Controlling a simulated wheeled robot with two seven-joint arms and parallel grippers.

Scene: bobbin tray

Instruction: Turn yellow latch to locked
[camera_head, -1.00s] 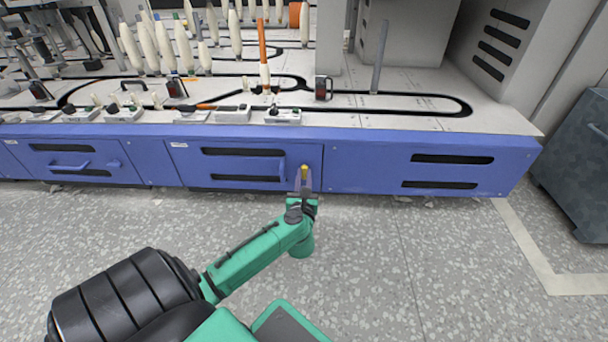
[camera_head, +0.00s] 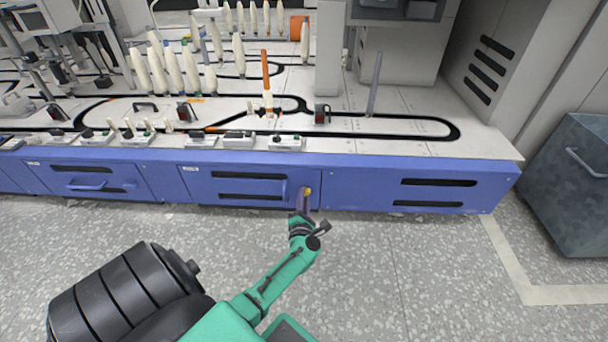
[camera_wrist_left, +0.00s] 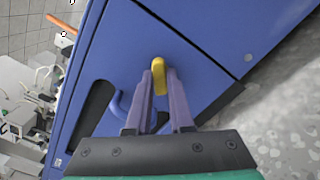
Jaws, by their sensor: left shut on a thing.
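The yellow latch (camera_head: 307,191) sits at the right end of a blue drawer front (camera_head: 235,186) on the machine's base. In the left wrist view the latch (camera_wrist_left: 159,76) stands out as a rounded yellow bar between the tips of my left gripper's purple fingers. My left gripper (camera_head: 304,200) is shut on the latch, and its fingertips cover part of it. In the wrist view, the blue drawer handle (camera_wrist_left: 118,104) is just left of the fingers. My right gripper is in neither view.
The white machine top (camera_head: 400,145) with black tracks, several white bobbins (camera_head: 190,72) and small switch boxes (camera_head: 285,143) lies above the drawers. A grey metal cabinet (camera_head: 580,190) stands at right. The speckled floor (camera_head: 400,270) in front is clear.

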